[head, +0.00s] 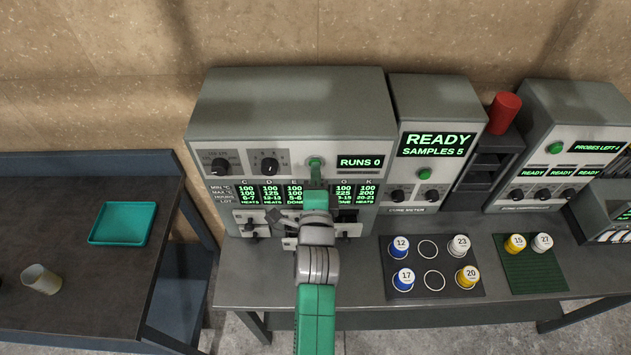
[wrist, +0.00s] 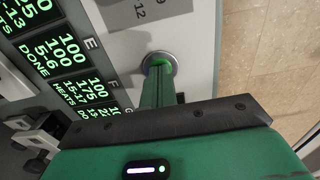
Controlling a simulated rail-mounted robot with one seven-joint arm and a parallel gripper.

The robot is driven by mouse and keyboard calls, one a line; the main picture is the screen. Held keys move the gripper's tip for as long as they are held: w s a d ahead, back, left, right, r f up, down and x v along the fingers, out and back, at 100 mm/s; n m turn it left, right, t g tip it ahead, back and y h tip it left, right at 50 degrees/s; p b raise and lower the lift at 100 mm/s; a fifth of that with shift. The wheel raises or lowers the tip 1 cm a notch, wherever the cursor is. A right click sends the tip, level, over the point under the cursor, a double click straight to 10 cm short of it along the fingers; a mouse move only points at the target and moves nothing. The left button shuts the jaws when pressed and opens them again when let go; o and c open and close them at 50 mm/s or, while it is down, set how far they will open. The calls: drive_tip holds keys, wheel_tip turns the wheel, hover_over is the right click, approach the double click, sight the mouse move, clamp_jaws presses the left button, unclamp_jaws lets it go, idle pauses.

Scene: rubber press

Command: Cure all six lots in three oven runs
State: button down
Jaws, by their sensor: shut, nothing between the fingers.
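My gripper (head: 316,180) is shut and empty, its fingertips at the green button (head: 316,161) on the front of the grey oven (head: 290,100). In the wrist view the closed fingers (wrist: 158,84) reach the lit button (wrist: 159,62); whether they press it I cannot tell. The oven's run display (head: 360,162) reads RUNS 0. Below it a row of lot displays (head: 268,194) is lit; C, D and K read HEATS, E reads DONE. My gripper hides part of the row. Numbered cups 12 (head: 400,247), 17 (head: 403,280), 23 (head: 459,244) and 20 (head: 467,276) stand on a dark mat (head: 432,262).
The cure meter (head: 436,145) reads READY, SAMPLES 5. Cups 15 (head: 515,243) and 27 (head: 542,242) stand on a green mat (head: 535,272). A red cylinder (head: 504,113) stands on a dark rack. A teal tray (head: 123,223) and a pale cup (head: 41,280) are on the left table.

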drive_tip(key=shift+p, duration=0.3)
drive_tip(key=s+p, duration=0.2)
drive_tip(key=s, duration=1.1)
drive_tip(key=shift+s, duration=0.4)
